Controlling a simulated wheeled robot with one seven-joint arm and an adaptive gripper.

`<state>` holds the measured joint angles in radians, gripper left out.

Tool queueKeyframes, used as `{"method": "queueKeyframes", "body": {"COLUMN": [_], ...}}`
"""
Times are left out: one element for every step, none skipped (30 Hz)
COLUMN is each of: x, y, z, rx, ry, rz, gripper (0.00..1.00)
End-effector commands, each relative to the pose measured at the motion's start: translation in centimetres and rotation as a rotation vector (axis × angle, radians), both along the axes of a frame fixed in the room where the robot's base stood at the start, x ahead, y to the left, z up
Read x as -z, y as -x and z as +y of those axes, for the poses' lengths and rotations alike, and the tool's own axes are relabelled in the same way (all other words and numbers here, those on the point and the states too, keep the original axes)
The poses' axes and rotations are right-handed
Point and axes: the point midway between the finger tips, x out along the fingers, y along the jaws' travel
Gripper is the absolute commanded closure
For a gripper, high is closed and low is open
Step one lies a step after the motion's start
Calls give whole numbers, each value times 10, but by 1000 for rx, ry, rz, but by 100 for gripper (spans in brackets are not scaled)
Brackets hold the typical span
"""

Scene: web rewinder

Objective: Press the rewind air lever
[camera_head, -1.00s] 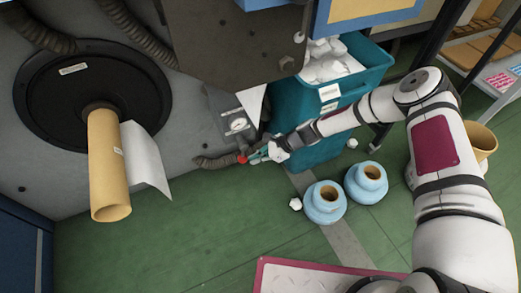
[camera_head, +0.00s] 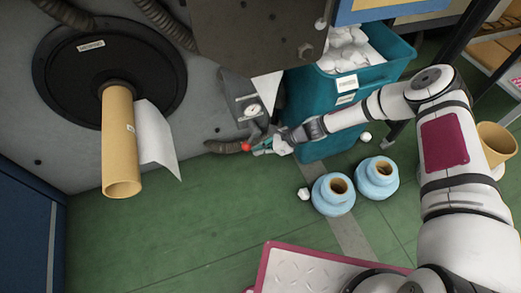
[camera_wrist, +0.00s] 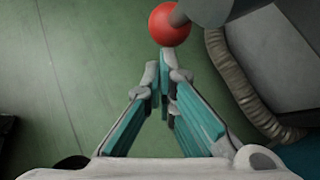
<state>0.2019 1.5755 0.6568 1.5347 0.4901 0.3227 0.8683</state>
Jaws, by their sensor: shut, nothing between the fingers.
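The air lever shows as a red ball knob (camera_wrist: 169,25) on a grey rod at the top of the wrist view. In the head view the red knob (camera_head: 246,147) sits low on the machine, below a small gauge box. My gripper (camera_wrist: 166,62) is shut and empty, its fingertips right at the near lower edge of the knob. I cannot tell whether they touch it. In the head view my gripper (camera_head: 258,149) is just right of the knob.
A grey ribbed hose (camera_wrist: 240,85) runs right of the knob. A teal bin (camera_head: 300,100) of crumpled paper stands behind my forearm. Two blue rolls (camera_head: 333,195) and a paper scrap (camera_head: 304,194) lie on the green floor. A cardboard core (camera_head: 120,140) sticks out at left.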

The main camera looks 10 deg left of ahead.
Motion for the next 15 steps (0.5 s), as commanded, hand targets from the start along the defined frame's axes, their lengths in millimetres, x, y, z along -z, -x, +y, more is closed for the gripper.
{"method": "queueKeyframes", "body": {"x": [0, 0, 0, 0, 0, 0, 0, 0, 0, 1, 2, 3, 4, 6, 8], "y": [0, 0, 0, 0, 0, 0, 0, 0, 0, 0, 0, -1, -1, -2, -3], "z": [0, 0, 0, 0, 0, 0, 0, 0, 0, -1, -3, -5, -8, -10, -15], "rx": [-1, -1, -1, -1, -1, -1, -1, -1, -1, -1, -1, -1, -1, -1, -1], "ry": [-1, -1, -1, -1, -1, -1, -1, -1, 0, 0, 0, 0, 1, 1, 2], "rz": [1, 1, 1, 1, 1, 1, 1, 1, 1, 1, 1, 1, 1, 1, 0], "gripper": [100, 100, 100, 100, 100, 100, 100, 100, 100, 100, 100, 100, 100, 100, 100]}}
